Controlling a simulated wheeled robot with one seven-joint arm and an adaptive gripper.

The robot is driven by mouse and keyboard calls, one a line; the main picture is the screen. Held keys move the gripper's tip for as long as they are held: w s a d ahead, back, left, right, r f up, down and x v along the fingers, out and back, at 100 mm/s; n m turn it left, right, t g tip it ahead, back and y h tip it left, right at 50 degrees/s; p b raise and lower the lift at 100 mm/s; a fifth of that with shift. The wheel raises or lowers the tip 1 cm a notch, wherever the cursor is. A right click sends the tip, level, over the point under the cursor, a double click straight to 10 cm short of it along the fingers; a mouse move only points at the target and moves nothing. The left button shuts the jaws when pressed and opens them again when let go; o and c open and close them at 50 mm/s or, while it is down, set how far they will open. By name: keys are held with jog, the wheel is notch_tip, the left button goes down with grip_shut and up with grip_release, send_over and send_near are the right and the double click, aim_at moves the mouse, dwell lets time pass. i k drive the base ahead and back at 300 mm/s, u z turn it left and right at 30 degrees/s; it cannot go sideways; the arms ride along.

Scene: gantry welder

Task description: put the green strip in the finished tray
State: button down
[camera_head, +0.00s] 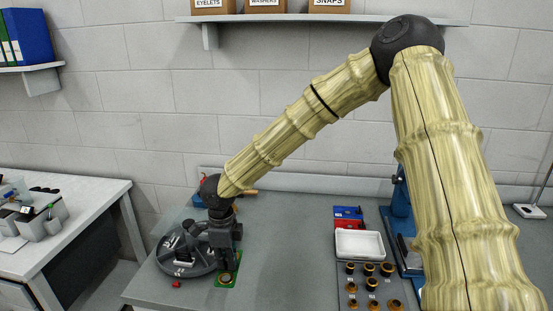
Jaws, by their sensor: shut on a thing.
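My gripper (227,265) points down at the left part of the grey bench and is shut. A green strip (219,282) shows right at its fingertips, with a round metal-coloured piece near its front end. The fingers hide part of the strip, and I cannot tell whether it touches the bench. A shallow white tray (360,244) stands to the right on the bench and looks empty. I cannot read a label that marks it as the finished tray.
A dark round carousel (178,267) with compartments stands just left of my gripper. A small red piece (176,284) lies before it. Blue (348,212) and red (349,224) bins stand behind the white tray. A grey rack (342,288) with several brass-and-black parts lies before it. The bench between is clear.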

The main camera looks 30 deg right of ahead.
aim_at(359, 247)
jog(key=z, duration=0.75)
jog(key=i, duration=0.85)
jog(key=z, duration=0.55)
